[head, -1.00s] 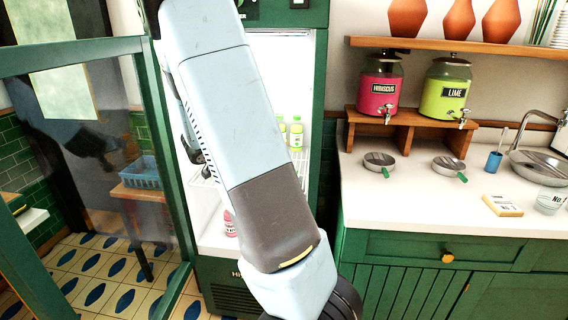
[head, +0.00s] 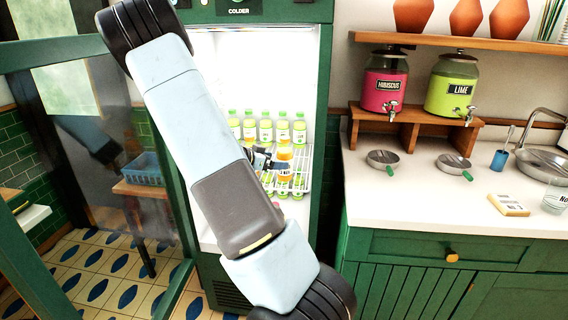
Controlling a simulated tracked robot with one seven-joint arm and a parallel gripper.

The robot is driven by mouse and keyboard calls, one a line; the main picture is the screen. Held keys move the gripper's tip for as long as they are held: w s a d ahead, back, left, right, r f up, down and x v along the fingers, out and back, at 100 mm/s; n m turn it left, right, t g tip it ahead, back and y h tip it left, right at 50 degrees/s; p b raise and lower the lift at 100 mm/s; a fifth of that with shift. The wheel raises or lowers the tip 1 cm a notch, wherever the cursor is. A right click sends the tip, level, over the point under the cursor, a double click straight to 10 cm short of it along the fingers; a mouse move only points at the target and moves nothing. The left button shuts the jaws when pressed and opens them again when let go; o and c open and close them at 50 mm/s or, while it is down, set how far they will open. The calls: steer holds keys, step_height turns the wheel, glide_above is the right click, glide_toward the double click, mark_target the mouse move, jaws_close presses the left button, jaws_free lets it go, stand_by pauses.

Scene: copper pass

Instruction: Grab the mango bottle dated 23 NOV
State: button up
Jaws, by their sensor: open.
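The fridge stands open, with a row of pale yellow-green bottles (head: 266,130) with green caps on its upper shelf. An orange bottle (head: 285,152), which looks like mango, stands in front of that row near the shelf's front. A label shows low on it, but its date is too small to read. My gripper (head: 266,160) is open, just left of the orange bottle at about its height. My own arm hides part of the gripper and the shelf's left side. I cannot tell whether the fingers touch the bottle or surround it.
More bottles (head: 299,186) show below the wire shelf (head: 304,158). The glass fridge door (head: 90,180) stands open at left. The white counter (head: 420,205) at right carries strainers, a cup and jars on a wooden stand (head: 410,118).

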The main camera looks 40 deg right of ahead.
steer(key=shift+x, duration=3)
steer(key=shift+c, duration=0.3)
steer(key=c, duration=1.3)
steer(key=shift+r, duration=0.1)
